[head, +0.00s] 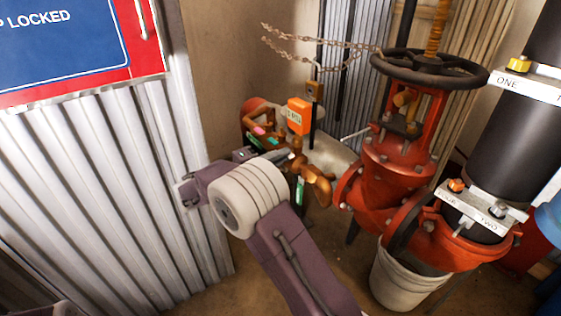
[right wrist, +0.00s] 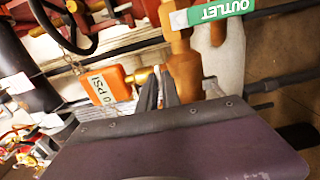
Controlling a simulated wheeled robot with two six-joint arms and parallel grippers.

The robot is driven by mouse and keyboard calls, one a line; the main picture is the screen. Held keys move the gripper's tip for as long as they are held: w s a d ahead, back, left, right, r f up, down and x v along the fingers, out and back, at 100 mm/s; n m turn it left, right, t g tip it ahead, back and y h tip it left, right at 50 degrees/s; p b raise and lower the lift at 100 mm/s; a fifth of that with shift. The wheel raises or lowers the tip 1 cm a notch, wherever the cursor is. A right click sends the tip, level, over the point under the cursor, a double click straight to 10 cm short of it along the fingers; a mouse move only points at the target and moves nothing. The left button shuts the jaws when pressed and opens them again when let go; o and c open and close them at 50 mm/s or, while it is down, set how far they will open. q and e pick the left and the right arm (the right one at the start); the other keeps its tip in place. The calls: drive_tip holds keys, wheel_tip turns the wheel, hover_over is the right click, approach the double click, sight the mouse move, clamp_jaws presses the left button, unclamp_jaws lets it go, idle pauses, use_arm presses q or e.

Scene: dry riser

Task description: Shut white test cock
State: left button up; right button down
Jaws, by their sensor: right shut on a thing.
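My right gripper (head: 283,158) reaches in among brass pipework (head: 318,184) at the back centre of the head view. In the right wrist view its two dark fingers (right wrist: 160,88) are nearly together, beside a brass fitting and a brown-orange pipe body (right wrist: 184,68). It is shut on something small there. The white test cock cannot be picked out clearly; the fingers and gripper body hide the held part, so its handle angle cannot be told. My left gripper is not in view.
A green OUTLET tag (right wrist: 222,12) is close to the fingers. A large red valve (head: 398,160) with a black handwheel and a white bucket (head: 405,282) stand at right. A corrugated panel (head: 110,180) is at left.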

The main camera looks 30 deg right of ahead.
drive_tip(key=c, duration=1.6)
unclamp_jaws()
drive_tip(key=shift+o, duration=0.2)
drive_tip(key=a, duration=0.5)
drive_tip(key=shift+s+p, duration=0.2)
drive_tip(key=shift+p, duration=0.2)
